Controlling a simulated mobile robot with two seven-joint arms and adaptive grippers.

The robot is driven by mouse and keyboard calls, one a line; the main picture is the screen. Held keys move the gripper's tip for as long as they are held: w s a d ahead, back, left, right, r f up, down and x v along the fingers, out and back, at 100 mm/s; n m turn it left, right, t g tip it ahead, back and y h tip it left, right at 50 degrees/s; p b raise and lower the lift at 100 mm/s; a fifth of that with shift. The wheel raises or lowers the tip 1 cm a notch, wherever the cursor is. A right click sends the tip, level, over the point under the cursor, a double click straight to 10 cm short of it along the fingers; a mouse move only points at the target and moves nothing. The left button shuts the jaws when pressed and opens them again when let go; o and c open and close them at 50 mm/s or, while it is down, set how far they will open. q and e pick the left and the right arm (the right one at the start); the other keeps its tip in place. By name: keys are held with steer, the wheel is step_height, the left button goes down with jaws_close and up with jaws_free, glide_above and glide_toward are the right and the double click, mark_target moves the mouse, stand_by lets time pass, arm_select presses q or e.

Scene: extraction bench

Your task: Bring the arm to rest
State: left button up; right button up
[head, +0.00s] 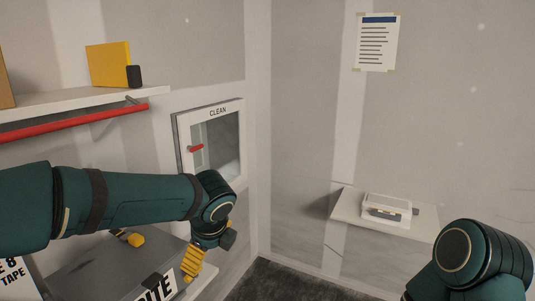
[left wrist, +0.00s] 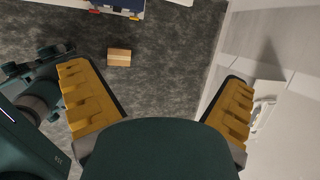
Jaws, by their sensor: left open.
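My left arm (head: 130,202) reaches in from the left across the head view. Its gripper (head: 192,264) hangs down at the end, in front of the wall below the white CLEAN cabinet. In the left wrist view the yellow fingers of this gripper (left wrist: 157,76) are spread wide with nothing between them, above the grey floor. My right arm (head: 470,262) shows only as a bent joint at the lower right of the head view. Its gripper is out of sight.
The CLEAN cabinet (head: 181,135) has a red handle. A shelf (head: 75,102) holds a yellow box (head: 108,64). A grey labelled box (head: 90,268) lies below my left arm. A small shelf (head: 385,222) holds a white case (head: 388,205). A brown block (left wrist: 119,57) lies on the floor.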

arm_select(q)
steer(key=s+d+f+n+g+h+b, duration=0.1)
steer(key=s+d+f+n+h, duration=0.2)
steer(key=f, duration=0.7)
steer(key=s+d+f+n+g+h+b, duration=0.1)
steer(key=s+f+n+b, duration=0.2)
steer(key=f, duration=0.6)
steer(key=s+d+f+n+g+h, duration=0.25)
steer(key=f+n, duration=0.25)
steer(key=f, duration=0.5)
steer(key=s+a+f+n+t+b, duration=0.2)
steer(key=s+a+f+n, duration=0.1)
steer(key=s+f+n, duration=0.7)
step_height(320, 180, down, 4)
steer(key=n, duration=0.3)
steer(key=shift+s+a+n, duration=0.25)
steer(key=shift+a+n, duration=0.1)
steer(key=shift+n, duration=0.05)
